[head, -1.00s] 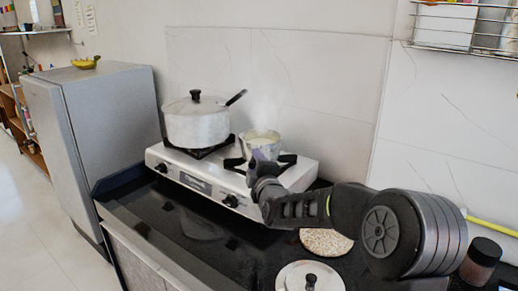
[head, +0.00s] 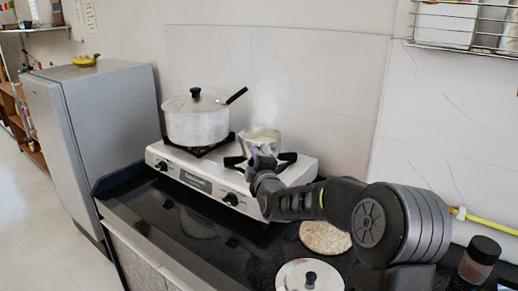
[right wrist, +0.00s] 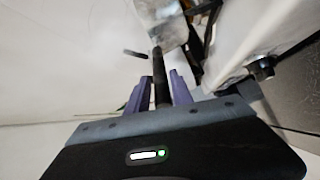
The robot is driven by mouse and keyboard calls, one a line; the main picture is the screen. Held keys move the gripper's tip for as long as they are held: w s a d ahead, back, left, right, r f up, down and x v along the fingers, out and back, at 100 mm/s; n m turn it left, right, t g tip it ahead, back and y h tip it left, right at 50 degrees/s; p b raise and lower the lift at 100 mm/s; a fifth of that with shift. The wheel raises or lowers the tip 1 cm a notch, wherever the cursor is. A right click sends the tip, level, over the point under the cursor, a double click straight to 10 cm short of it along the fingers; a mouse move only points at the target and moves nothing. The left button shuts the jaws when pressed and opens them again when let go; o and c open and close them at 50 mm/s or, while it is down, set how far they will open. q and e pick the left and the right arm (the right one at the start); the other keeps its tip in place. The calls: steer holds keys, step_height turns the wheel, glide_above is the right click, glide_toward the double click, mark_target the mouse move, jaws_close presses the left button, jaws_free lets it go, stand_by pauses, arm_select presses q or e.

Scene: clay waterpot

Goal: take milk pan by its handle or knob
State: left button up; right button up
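The milk pan (head: 264,137) is a small silvery pan on the right burner of the stove, with pale contents and faint steam above it. My right gripper (head: 255,155) is at its near side, partly hiding it. In the right wrist view the pan's metal side (right wrist: 165,33) shows at the top, and its dark handle runs down between the two purple fingers of my right gripper (right wrist: 161,85). My left gripper is not in view.
A large lidded pot (head: 197,122) with a dark handle stands on the left burner of the white stove (head: 190,172). A round mat (head: 325,237) and a lid with a black knob (head: 297,270) lie on the dark counter. A dark-capped jar (head: 478,262) stands at right.

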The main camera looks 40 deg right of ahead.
jaws_close()
steer(key=shift+r, duration=0.1)
stand_by(0.8)
